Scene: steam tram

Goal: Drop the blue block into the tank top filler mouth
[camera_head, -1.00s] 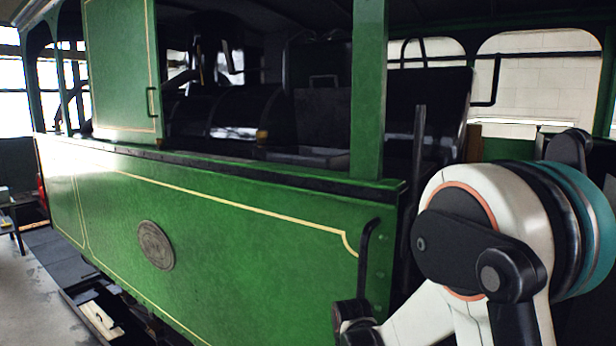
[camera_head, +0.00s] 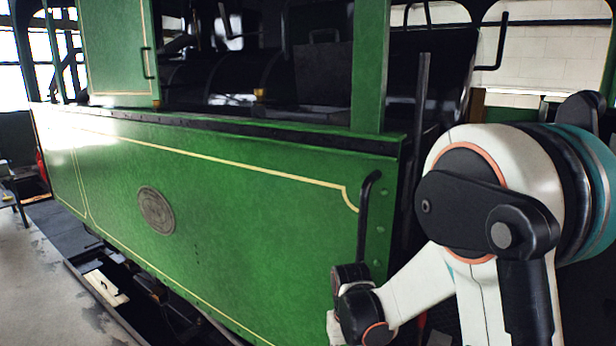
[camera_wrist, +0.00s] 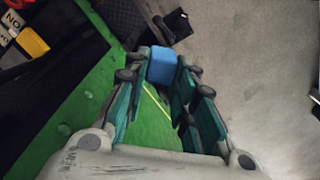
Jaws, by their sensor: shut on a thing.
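The blue block (camera_wrist: 162,66) shows in the wrist view between the tips of my gripper (camera_wrist: 158,75), which is shut on it. The gripper's teal fingers run along both sides toward the block. The green side panel of the tram (camera_wrist: 90,85) lies below and to the left of the gripper in that view. In the head view my arm is at the right, in front of the tram's green side (camera_head: 240,210); the gripper and the block are out of that view. I cannot make out the tank top filler mouth in either view.
A dark upright handrail (camera_head: 364,225) is close to my arm at the tram's corner. A green post (camera_head: 369,70) rises above the panel's top ledge. A grey floor (camera_wrist: 260,80) is open on the right in the wrist view. An oval plaque (camera_head: 156,210) is on the panel.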

